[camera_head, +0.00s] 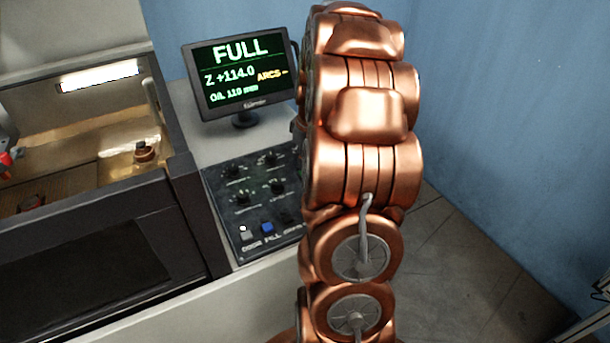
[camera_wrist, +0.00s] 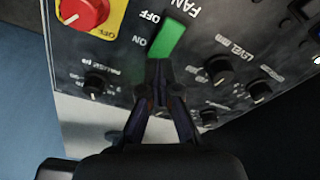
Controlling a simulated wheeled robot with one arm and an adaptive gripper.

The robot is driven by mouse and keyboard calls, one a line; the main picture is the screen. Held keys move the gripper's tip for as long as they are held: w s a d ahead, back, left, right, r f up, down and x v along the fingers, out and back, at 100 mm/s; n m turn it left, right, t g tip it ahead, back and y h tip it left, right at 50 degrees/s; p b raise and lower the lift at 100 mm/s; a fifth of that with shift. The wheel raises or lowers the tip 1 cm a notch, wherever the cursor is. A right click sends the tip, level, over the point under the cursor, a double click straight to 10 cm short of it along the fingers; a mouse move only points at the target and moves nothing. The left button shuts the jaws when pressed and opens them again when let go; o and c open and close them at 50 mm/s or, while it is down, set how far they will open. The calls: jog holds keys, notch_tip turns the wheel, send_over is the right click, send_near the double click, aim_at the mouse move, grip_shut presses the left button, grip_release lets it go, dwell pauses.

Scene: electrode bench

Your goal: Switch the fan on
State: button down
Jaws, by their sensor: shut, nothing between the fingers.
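The fan switch (camera_wrist: 167,40) is a bright green rocker on a dark panel in the wrist view. FAN is printed above it and OFF and ON along its left side, ON being nearer my gripper. My gripper (camera_wrist: 160,68) is shut and empty, its fingertips just below the switch's lower, ON-side end. I cannot tell whether they touch the switch or which way it is tilted. In the head view my copper arm stands in front, and neither the gripper nor the fan switch can be made out.
A red knob (camera_wrist: 84,12) on a yellow plate lies left of the switch. Black knobs (camera_wrist: 218,69) flank it. In the head view, a monitor (camera_head: 241,75) reading FULL stands behind a sloping control panel (camera_head: 240,215). An open tank (camera_head: 85,140) is at left.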

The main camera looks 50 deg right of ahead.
jog(key=shift+f+b, duration=0.7)
jog(key=shift+f, duration=0.45)
dwell(0.9)
jog(key=shift+r, duration=3.55)
